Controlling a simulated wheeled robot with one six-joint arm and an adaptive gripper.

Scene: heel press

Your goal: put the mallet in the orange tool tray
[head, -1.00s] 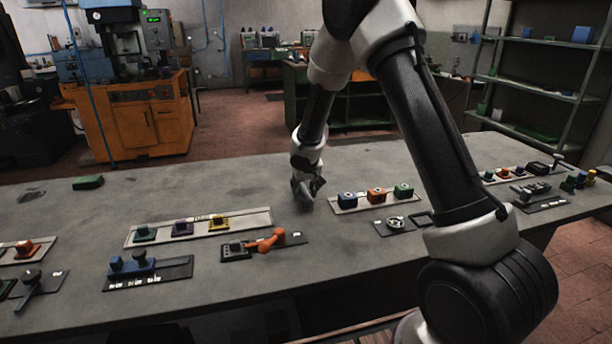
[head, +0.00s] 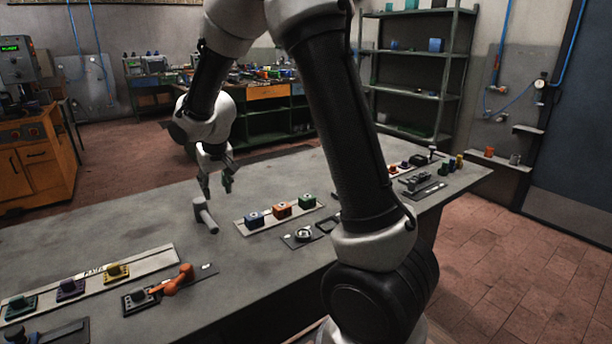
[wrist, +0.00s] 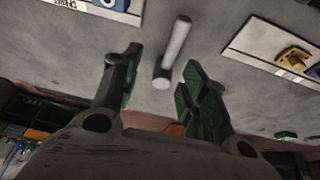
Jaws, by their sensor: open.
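A plain grey mallet-like tool (head: 207,216) lies on the workbench, left of a strip with blue, orange and green blocks. In the wrist view its pale cylinder (wrist: 176,48) lies beyond and between the fingertips. My gripper (head: 217,187) is open and empty, above the tool and apart from it. Its green-padded fingers (wrist: 162,72) are spread in the wrist view. I cannot make out an orange tool tray in either view.
The grey workbench (head: 120,222) has bare room around the tool. The block strip (head: 262,229) lies right of it. An orange-handled fixture (head: 172,281) and a strip with several coloured knobs (head: 140,262) lie nearer. A shelf (head: 420,97) stands behind.

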